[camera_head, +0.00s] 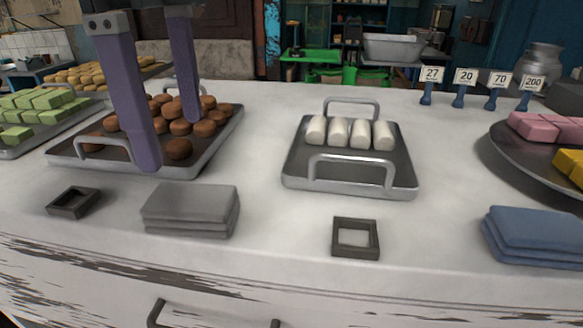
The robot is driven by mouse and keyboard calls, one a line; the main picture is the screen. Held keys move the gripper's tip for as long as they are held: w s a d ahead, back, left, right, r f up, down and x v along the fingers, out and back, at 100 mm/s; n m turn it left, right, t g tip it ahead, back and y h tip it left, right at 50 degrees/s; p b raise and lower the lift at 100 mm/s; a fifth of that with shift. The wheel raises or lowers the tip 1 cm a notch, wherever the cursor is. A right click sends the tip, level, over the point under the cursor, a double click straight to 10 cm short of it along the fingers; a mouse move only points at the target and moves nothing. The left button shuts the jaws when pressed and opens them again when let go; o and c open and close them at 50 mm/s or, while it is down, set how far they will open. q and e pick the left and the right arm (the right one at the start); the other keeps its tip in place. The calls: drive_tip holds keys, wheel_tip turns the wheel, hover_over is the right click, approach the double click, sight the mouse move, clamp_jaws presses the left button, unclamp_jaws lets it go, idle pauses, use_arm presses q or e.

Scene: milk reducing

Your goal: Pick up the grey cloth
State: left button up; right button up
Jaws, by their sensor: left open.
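The grey cloth (190,210) lies folded in a flat stack near the front edge of the white counter, left of centre. My left gripper (172,140) is open, with two long purple fingers pointing down. It is above and behind the cloth, in front of the tray of brown sweets in the picture, and holds nothing. The near finger hides part of that tray. I cannot tell its exact height above the counter. My right gripper is not in view.
A tray of brown sweets (221,130) stands behind the cloth. A handled tray (300,170) with white rolls stands at centre. Small dark square frames (75,203) (355,238) flank the cloth. A folded blue cloth (535,237) lies at right. The counter (270,225) right of the grey cloth is clear.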

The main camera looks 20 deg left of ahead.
sight(189, 196)
use_arm(q)
wheel_tip(189, 196, down, 3)
drive_tip(key=shift+s+f, duration=0.1)
drive_tip(key=shift+f, duration=0.05)
drive_tip(key=f, duration=0.3)
drive_tip(key=f+p, duration=0.1)
drive_tip(key=f, duration=0.1)
drive_tip(key=shift+w+a+f, duration=0.1)
drive_tip(key=shift+w+a, duration=0.15)
drive_tip(key=shift+a, duration=0.1)
drive_tip(key=shift+c, duration=0.2)
drive_tip(key=c, duration=1.3)
